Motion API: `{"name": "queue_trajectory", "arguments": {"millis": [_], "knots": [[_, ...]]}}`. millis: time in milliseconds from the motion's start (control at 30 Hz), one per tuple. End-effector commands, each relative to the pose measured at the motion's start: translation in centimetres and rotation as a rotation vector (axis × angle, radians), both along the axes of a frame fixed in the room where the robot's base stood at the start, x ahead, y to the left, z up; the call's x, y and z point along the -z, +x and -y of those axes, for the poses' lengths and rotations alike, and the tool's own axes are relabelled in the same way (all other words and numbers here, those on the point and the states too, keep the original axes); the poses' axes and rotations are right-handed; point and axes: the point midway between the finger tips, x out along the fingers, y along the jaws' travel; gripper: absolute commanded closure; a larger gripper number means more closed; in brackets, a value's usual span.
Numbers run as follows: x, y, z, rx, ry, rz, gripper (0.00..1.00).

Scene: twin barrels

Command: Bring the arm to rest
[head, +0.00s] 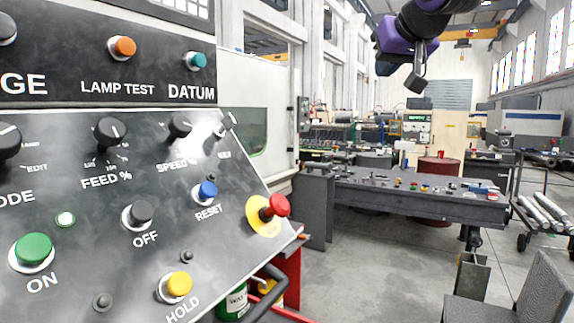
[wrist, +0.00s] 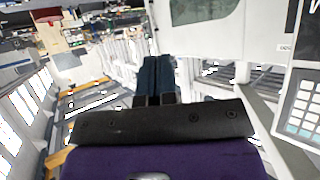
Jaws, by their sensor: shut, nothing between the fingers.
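My gripper (head: 416,80) hangs in the air at the upper right of the head view, on my purple and black arm. It is well clear of the control panel (head: 235,190) at the left and above the level of the workbench. In the wrist view, my gripper (wrist: 155,65) shows its two dark fingers side by side and together, with nothing between them. The wrist view looks tilted, with the hall's windows and beams on their side.
The panel carries a red mushroom button (head: 275,206), a green ON button (head: 33,249) and several knobs. A dark workbench (head: 380,193) with small parts stands beyond. A red barrel (head: 437,166) is behind it. A rack of metal bars (head: 545,212) is at right.

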Motion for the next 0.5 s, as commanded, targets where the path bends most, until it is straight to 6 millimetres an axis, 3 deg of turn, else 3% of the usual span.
{"name": "queue_trajectory", "arguments": {"millis": [33,200,500], "knots": [[2.1,-2.2,2.1,0.024,-0.009,-0.049,1.0],[9.4,-9.2,6.7,0.079,-0.039,-0.217,1.0],[22.3,-21.9,10.9,0.152,-0.066,-0.491,1.0]]}}
